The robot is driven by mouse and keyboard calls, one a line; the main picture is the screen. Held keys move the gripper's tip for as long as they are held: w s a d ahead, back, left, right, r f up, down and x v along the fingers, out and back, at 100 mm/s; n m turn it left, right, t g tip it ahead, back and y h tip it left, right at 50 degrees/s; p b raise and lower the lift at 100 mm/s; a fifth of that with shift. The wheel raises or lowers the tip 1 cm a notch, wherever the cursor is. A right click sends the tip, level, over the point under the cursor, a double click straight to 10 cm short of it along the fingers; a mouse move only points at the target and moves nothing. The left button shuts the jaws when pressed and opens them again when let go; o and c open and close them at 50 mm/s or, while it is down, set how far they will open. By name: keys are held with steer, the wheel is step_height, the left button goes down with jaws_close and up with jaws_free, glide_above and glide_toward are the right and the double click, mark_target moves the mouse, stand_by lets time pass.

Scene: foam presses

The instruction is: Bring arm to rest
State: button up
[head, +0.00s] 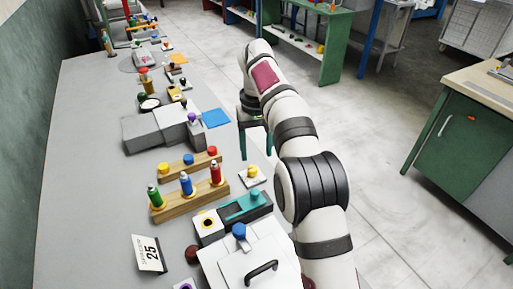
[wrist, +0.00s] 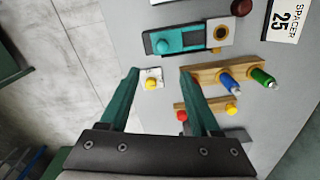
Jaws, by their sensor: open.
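My arm (head: 318,190) reaches away over the right side of the grey bench in the head view. My gripper (wrist: 160,75) shows in the wrist view with its two teal fingers wide apart and nothing between them. In the head view its teal fingers (head: 254,134) hang near the bench's right edge, partly hidden by the arm. In the wrist view a yellow knob on a small white plate (wrist: 152,80) lies below, between the fingertips in the picture; I cannot tell the height. It also shows in the head view (head: 253,172).
A wooden rack (head: 191,201) holds green, blue and red bottles. A teal slide unit (head: 245,206), a white lidded box (head: 262,268) and a card reading 25 (head: 149,253) stand nearby. Grey blocks (head: 155,131) lie farther back. The floor (head: 400,170) right of the bench is open.

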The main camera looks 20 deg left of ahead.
steer(key=s+d+r+m, duration=0.3)
steer(key=s+d, duration=0.3)
steer(key=d, duration=0.1)
steer(key=s+d+r+m, duration=0.2)
steer(key=s+d+r, duration=0.2)
steer(key=s+d, duration=0.3)
steer(key=s+d+f+m+y, duration=0.1)
steer(key=s+d+f+m, duration=0.2)
steer(key=s, duration=0.7)
steer(key=s+d+f+m, duration=0.3)
steer(key=s+d+f, duration=0.1)
steer(key=s, duration=0.6)
steer(key=shift+s+d+f+m+y, duration=0.15)
steer(key=shift+s+f+m+y, duration=0.2)
steer(key=shift+f, duration=0.35)
